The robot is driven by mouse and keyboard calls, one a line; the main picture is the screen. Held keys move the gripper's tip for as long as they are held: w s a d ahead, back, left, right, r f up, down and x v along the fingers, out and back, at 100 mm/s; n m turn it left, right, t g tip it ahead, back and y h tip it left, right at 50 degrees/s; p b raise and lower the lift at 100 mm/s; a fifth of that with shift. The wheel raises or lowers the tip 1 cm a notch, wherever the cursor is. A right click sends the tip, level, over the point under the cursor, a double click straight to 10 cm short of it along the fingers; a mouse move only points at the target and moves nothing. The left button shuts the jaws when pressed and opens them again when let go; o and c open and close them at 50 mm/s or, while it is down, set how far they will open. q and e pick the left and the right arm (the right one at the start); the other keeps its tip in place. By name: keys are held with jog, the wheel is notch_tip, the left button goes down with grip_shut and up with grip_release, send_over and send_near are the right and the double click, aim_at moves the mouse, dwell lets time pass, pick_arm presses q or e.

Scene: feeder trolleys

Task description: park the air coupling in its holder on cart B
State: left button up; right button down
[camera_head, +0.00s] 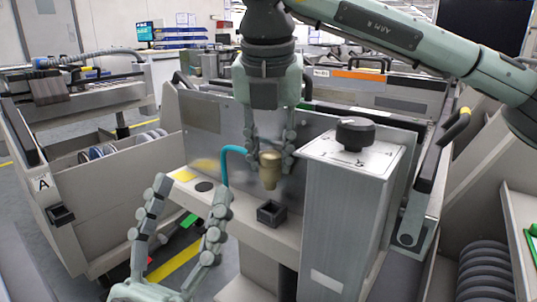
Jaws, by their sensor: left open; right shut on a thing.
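The air coupling (269,172) is a brass-coloured, tapered piece. My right gripper (269,158) is shut on it from above and holds it upright, narrow end down. A teal hose (224,168) curves behind it; where it joins is hidden. A black square open holder (271,212) sits on the ledge of the middle cart (240,210), below the coupling and apart from it. No letter B is readable on this cart. My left gripper (189,192) is open and empty, pointing up in front of the ledge, left of the holder.
A grey post (345,215) with a black knob (353,134) stands close right of the holder. A black disc (204,186) and a yellow patch (184,175) lie left on the ledge. Cart A (100,210) at the left has a similar black holder (60,214). Reels fill the right cart.

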aim_at(272, 172)
jog(key=shift+s+d+b, duration=0.1)
jog(key=shift+d+b, duration=0.25)
jog(key=shift+d, duration=0.75)
jog(key=shift+s+a, duration=0.25)
jog(key=shift+a, duration=0.25)
jog(key=shift+s+a, duration=0.2)
jog(key=shift+a, duration=0.25)
dwell(1.0)
jog(key=shift+f, duration=2.2)
dwell(1.2)
jog(key=c, duration=1.1)
grip_release()
jog(key=shift+o, duration=0.2)
